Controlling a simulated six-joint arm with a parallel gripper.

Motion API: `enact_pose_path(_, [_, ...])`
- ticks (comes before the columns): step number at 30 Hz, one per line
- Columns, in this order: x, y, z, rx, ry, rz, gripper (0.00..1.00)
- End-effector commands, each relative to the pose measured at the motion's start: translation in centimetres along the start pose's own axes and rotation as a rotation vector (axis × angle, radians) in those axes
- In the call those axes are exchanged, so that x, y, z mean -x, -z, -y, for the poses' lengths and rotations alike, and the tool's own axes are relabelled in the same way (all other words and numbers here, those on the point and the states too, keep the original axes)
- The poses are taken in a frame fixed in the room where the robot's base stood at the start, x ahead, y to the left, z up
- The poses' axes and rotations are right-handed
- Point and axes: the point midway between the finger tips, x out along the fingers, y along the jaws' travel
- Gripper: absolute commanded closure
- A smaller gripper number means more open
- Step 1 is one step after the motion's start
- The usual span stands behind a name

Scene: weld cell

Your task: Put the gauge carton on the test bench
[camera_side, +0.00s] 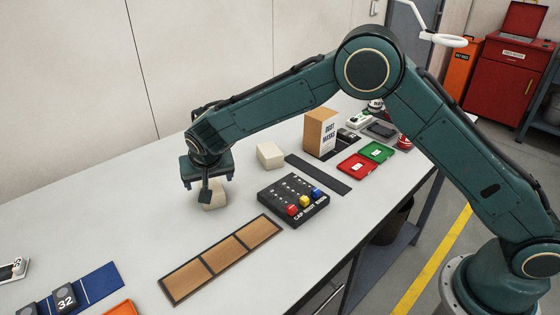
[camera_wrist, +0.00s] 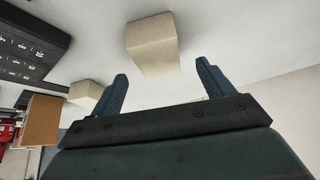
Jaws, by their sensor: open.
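A cream block-shaped carton (camera_side: 216,199) stands on the grey table just below my gripper, partly hidden by a finger in the side view. In the wrist view this carton (camera_wrist: 152,45) lies beyond the fingertips, between their lines. A second cream carton (camera_side: 269,155) stands farther back, and also shows in the wrist view (camera_wrist: 87,91). I see no lettering telling which is the gauge carton. My gripper (camera_side: 205,190) is open and points down; in the wrist view its fingers (camera_wrist: 162,72) are apart with nothing held between them. I cannot tell which surface is the test bench.
A black panel with coloured knobs (camera_side: 293,196) and a brown three-part tray (camera_side: 222,260) lie in front. A tan lettered box (camera_side: 320,133), a dark strip (camera_side: 318,174), and red (camera_side: 357,166) and green (camera_side: 377,151) trays are farther back. A blue strip (camera_side: 100,283) is at lower left.

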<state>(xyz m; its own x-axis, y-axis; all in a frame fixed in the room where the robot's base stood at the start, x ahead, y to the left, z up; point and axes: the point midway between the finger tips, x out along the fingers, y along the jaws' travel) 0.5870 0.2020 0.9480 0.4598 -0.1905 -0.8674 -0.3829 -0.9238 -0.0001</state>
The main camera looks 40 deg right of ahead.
Motion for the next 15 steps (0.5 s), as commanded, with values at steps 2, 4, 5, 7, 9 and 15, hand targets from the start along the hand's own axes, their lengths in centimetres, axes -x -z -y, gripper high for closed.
enact_pose_path(2, [-0.3,0.0,-0.1,0.000,-0.001,0.001,0.20])
enact_pose_path(4, [-0.8,0.0,-0.1,0.000,-0.002,0.001,0.20])
enact_pose_path(5, [-1.1,0.0,-0.1,0.000,-0.002,0.001,0.20])
enact_pose_path(7, [-1.8,0.0,-0.2,0.000,-0.001,0.000,0.20])
enact_pose_path(9, [-2.7,0.0,-0.2,0.000,-0.001,0.001,0.20])
enact_pose_path(15, [-4.7,0.0,-0.2,0.000,0.000,0.000,0.20])
